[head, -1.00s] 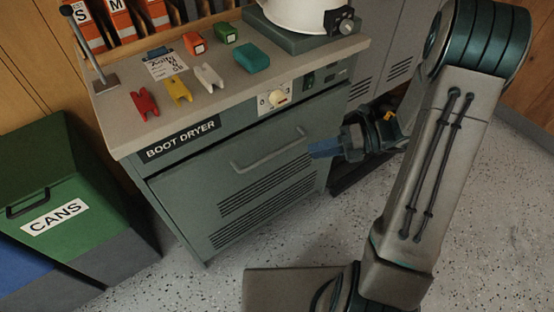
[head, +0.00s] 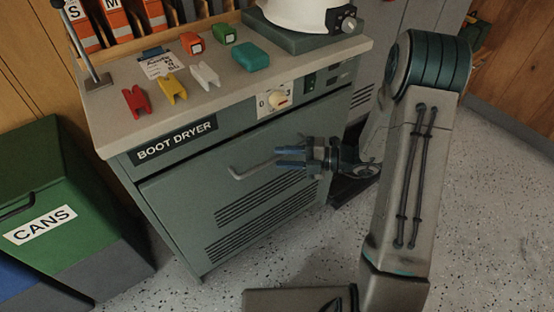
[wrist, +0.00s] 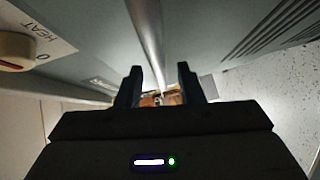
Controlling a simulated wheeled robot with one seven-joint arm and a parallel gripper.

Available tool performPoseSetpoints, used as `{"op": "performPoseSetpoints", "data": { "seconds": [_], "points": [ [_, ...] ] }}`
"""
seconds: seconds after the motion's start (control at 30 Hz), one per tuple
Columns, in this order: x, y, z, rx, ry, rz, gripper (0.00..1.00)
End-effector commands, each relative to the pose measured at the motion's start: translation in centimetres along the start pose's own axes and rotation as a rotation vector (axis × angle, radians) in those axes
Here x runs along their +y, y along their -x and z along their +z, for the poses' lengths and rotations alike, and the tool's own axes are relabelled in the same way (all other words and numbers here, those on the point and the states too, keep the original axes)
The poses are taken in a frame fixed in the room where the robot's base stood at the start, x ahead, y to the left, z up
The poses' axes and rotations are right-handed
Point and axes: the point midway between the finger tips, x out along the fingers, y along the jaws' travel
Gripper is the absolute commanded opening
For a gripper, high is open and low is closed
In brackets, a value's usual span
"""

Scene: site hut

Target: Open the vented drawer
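The vented drawer (head: 185,195) is the grey-green front of the boot dryer, with rows of slots; it looks shut. Its bar handle (head: 245,171) runs across the upper part, and the right portion is hidden behind my gripper (head: 281,160). In the wrist view the handle (wrist: 147,35) runs down the middle, toward the space between the two dark fingers of my gripper (wrist: 161,84). The fingers stand apart, with a gap on each side of the bar. I cannot tell whether either finger touches it.
The dryer top (head: 120,112) bears coloured clips, small boxes and a white pot (head: 300,14). A dial (head: 277,99) sits above the drawer. A green cans bin (head: 60,190) stands at left. Speckled floor before the drawer is clear except for my own body.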

Motion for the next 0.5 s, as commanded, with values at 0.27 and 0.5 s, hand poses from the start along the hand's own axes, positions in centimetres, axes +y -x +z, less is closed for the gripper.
{"op": "performPoseSetpoints", "data": {
  "seconds": [0.27, 0.5],
  "points": [
    [0.0, -2.4, 0.0, 0.000, 0.001, -0.001, 0.34],
    [0.0, -2.5, 0.0, -0.001, 0.000, 0.000, 0.34]
  ]
}}
